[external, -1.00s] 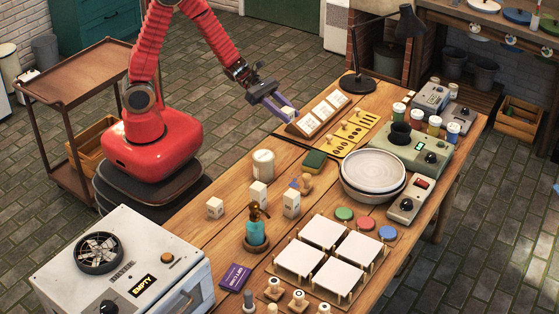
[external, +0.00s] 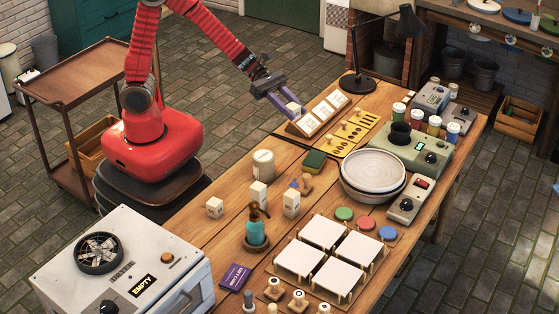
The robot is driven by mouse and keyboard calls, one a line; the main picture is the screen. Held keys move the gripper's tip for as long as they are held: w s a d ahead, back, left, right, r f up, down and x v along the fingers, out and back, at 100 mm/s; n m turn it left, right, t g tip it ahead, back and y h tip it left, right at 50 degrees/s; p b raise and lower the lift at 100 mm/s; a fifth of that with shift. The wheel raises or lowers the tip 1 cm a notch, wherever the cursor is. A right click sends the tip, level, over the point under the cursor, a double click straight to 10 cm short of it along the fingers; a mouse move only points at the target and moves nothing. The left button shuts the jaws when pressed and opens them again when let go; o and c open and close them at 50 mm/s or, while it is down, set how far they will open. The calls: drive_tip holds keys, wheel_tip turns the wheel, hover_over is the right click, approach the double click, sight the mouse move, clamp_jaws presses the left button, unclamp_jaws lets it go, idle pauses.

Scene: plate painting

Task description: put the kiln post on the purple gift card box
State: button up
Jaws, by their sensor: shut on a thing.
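My gripper (external: 287,106) is over the far left end of the workbench, beside the wooden card stand. It is shut on a small pale block (external: 293,107), which looks like a kiln post; the fingers partly hide it. Three similar pale blocks stand upright on the bench: a short one (external: 215,208), a taller one (external: 258,195) and another (external: 291,204). The purple gift card box (external: 235,276) lies flat near the bench's front left, with nothing on it, far from my gripper.
A teal bottle (external: 256,231) stands between the pale blocks and the purple box. White tiles on a rack (external: 327,256) lie to its right. A grey kiln (external: 120,262) is at the left. Stacked bowls (external: 373,172) and a black lamp (external: 357,84) stand farther back.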

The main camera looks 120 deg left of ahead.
drive_tip(key=w+d+m+h, duration=0.2)
drive_tip(key=w+d, duration=0.5)
drive_tip(key=d, duration=0.3)
drive_tip(key=m+g+h, duration=0.4)
drive_tip(key=m+h, duration=0.1)
hover_over(227, 272)
wheel_tip(227, 272, down, 11)
drive_tip(key=shift+f, duration=0.15)
drive_tip(key=shift+d+f, duration=0.1)
drive_tip(key=shift+f, duration=2.75)
drive_tip(key=shift+f, duration=2.05)
